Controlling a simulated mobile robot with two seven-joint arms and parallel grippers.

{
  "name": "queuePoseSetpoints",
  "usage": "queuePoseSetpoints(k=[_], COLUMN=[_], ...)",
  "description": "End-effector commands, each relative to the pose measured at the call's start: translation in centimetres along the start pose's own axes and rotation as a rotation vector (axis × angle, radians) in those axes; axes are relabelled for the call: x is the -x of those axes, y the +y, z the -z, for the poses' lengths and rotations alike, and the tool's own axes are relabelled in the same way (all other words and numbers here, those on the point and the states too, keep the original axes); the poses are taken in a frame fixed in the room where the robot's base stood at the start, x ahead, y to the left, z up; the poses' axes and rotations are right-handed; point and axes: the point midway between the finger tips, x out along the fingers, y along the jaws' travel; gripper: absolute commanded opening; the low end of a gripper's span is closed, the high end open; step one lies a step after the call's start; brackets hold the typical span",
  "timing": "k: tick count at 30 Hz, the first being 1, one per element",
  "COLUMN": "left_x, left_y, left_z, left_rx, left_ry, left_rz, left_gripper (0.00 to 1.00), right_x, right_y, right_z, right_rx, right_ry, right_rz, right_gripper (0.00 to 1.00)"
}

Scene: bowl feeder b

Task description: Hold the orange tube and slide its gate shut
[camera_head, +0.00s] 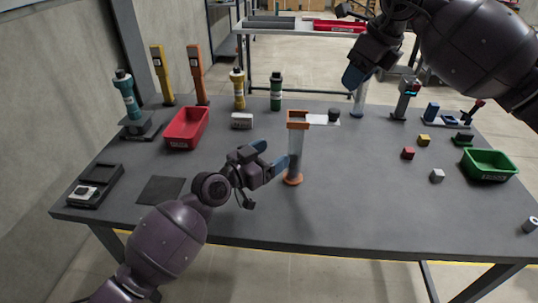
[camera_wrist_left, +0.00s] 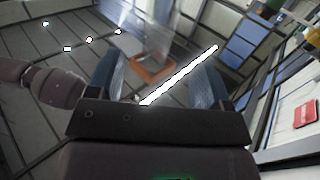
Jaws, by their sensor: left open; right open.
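The orange tube (camera_head: 296,150) stands upright mid-table, a clear column with an orange collar and orange base. In the left wrist view the clear column and orange base (camera_wrist_left: 153,69) show blurred between and beyond the open fingers; contact cannot be told. My right gripper (camera_head: 355,76) is raised at the upper right, away from the gate; its finger gap is hard to see.
A red bin (camera_head: 187,128) and a white block (camera_head: 241,121) lie left of the tube. Teal, yellow and green tubes stand behind. Small cubes and a green bin (camera_head: 489,165) are at right. The front table area right of the tube is clear.

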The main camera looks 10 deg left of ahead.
Motion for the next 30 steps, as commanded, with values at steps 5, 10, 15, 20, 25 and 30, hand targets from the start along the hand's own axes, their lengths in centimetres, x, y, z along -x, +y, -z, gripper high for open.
queuePoseSetpoints(k=[5,10,15,20,25,30], left_x=[-1.7,-4.4,-7.0,-9.0,-10.3,-10.7], left_y=[0.0,0.1,0.1,0.1,0.0,0.1], left_z=[0.1,0.1,0.1,0.1,0.0,0.0], left_rx=[0.001,0.002,0.001,0.002,0.002,0.0], left_ry=[0.0,0.002,0.001,0.0,0.0,0.0], left_rz=[-0.002,-0.002,-0.002,-0.002,-0.001,-0.001], left_gripper=[0.73,0.73,0.73,0.73,0.73,0.73], right_x=[0.0,0.0,0.0,0.0,0.0,0.0], right_y=[0.0,0.0,0.0,0.0,0.0,0.0], right_z=[0.0,0.0,0.0,0.0,0.0,0.0], right_rx=[0.0,0.0,0.0,0.0,0.0,0.0], right_ry=[0.0,0.0,0.0,0.0,0.0,0.0], right_rz=[0.0,0.0,0.0,0.0,0.0,0.0], right_gripper=[0.43,0.43,0.43,0.43,0.43,0.43])
